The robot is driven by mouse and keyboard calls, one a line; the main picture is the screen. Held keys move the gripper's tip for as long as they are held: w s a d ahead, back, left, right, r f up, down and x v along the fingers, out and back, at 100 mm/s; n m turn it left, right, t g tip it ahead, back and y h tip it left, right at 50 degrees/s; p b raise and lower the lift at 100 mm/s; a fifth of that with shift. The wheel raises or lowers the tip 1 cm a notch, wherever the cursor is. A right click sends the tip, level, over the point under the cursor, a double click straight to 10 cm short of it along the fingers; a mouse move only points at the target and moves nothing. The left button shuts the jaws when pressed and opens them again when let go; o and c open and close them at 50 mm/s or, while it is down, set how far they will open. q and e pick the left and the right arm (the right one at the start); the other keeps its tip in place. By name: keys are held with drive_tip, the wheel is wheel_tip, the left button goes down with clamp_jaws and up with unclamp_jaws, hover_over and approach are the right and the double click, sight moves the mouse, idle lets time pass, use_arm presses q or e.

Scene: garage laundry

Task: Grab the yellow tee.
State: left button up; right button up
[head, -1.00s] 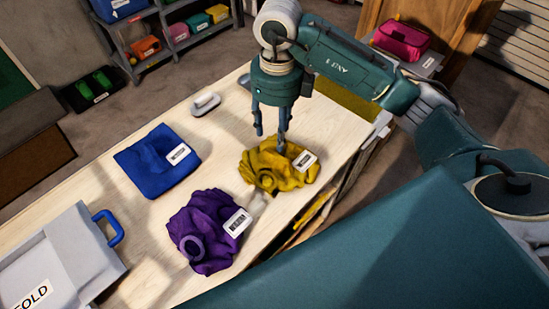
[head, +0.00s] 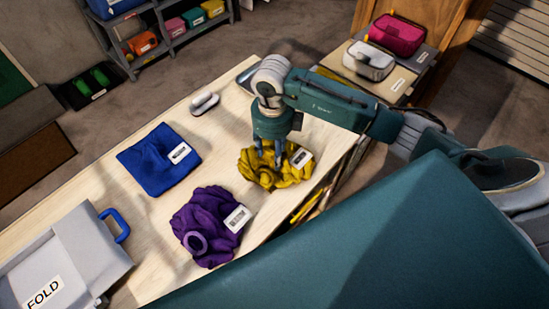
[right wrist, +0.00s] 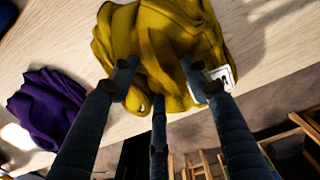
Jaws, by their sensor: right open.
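The yellow tee (head: 277,172) lies crumpled on the light wooden table, near its right edge, with a white label (head: 301,158) on its right side. My right gripper (head: 270,158) points down over the tee, its fingertips at the cloth. In the right wrist view the open fingers (right wrist: 160,85) spread across the near part of the yellow tee (right wrist: 165,40). I cannot tell whether they touch it. No cloth is visibly pinched. The left gripper is not in view.
A crumpled purple garment (head: 205,222) lies close to the left of the tee. A blue garment (head: 150,165) lies farther left. A grey FOLD box (head: 85,250) with a blue handle stands front left. A grey-white brush-like item (head: 204,103) lies at the back.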

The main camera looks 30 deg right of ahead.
clamp_jaws()
drive_tip(key=shift+r, duration=0.1)
